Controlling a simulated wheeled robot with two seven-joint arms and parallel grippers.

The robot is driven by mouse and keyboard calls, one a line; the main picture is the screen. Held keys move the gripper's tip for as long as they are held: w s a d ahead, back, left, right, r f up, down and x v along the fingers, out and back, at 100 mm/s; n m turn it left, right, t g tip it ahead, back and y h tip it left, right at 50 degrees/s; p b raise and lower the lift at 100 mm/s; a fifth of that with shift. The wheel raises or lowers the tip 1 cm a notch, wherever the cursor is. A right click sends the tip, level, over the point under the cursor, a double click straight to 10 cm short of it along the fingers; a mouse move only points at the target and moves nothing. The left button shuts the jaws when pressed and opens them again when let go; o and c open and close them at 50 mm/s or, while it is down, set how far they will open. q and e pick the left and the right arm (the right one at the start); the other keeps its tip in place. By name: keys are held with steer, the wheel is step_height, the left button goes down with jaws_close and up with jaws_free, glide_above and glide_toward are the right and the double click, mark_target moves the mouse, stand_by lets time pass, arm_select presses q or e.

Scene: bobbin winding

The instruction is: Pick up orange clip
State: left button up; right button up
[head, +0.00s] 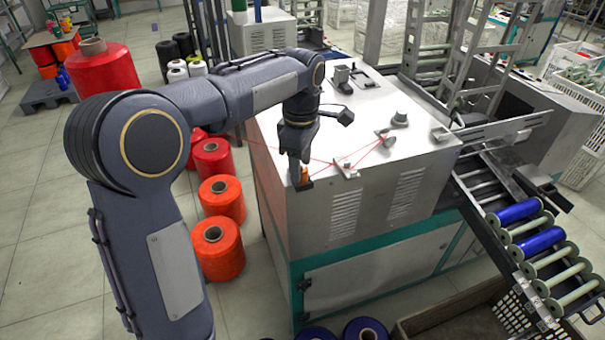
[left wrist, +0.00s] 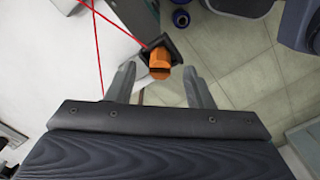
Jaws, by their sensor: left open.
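The orange clip (head: 304,174) sits in a small black holder (head: 303,186) at the near left corner of the white machine top. My left gripper (head: 299,170) points down at this corner and partly covers the clip. In the left wrist view the orange clip (left wrist: 160,63) lies just beyond and between the tips of the two spread fingers of my left gripper (left wrist: 158,78), in the black holder (left wrist: 170,46). The gripper is open, with a gap between each finger and the clip. My right gripper is not in view.
Red thread (head: 343,158) runs across the white machine top (head: 400,165) past small metal guides (head: 347,169). Large orange spools (head: 221,250) stand on the floor left of the machine. A rack of bobbins (head: 535,243) is at right, with a crate (head: 450,318) at its foot.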

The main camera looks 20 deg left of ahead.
arm_select(q)
steer(key=shift+f, duration=0.55)
jaws_close()
steer(key=shift+r, duration=0.15)
